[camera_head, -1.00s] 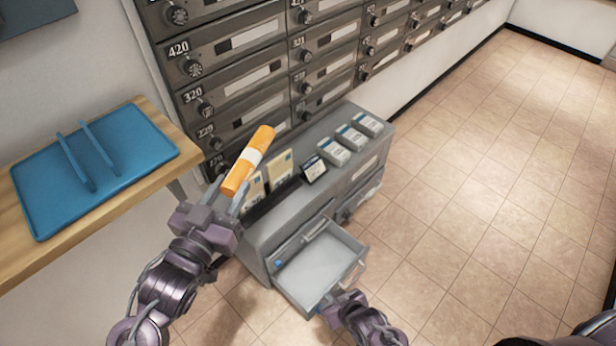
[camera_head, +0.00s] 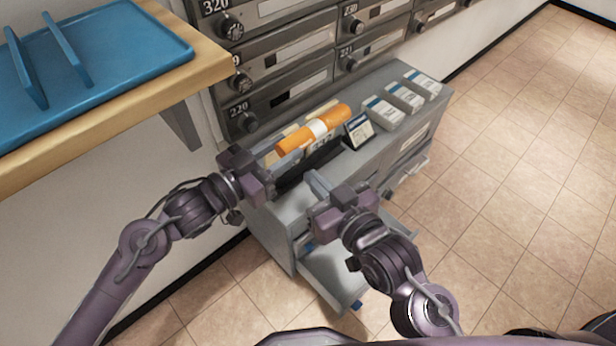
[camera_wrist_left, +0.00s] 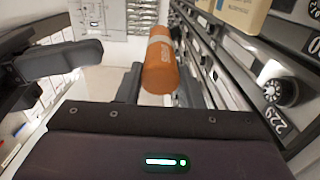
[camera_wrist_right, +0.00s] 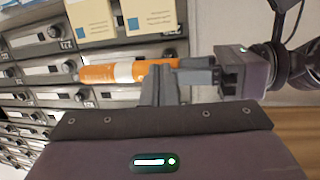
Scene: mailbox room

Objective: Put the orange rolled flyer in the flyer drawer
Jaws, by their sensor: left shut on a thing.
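The orange rolled flyer (camera_head: 292,145), with a white band, is held by my left gripper (camera_head: 272,172), which is shut on its near end. It is above the grey cabinet's top, in front of the envelopes. It also shows in the left wrist view (camera_wrist_left: 160,72) and right wrist view (camera_wrist_right: 98,74). The open flyer drawer (camera_head: 335,272) juts from the cabinet's lower front, partly hidden by my right arm. My right gripper (camera_head: 318,184) hovers over the cabinet front, close to the left one. Its fingers look shut and empty; I cannot tell whether it touches the flyer.
The grey cabinet (camera_head: 275,222) carries envelopes, a dark card (camera_head: 358,131) and several small boxes (camera_head: 405,97). Numbered mailboxes (camera_head: 290,95) stand behind. A wooden shelf (camera_head: 190,82) with a blue tray (camera_head: 120,60) is at upper left. Floor on the right is clear.

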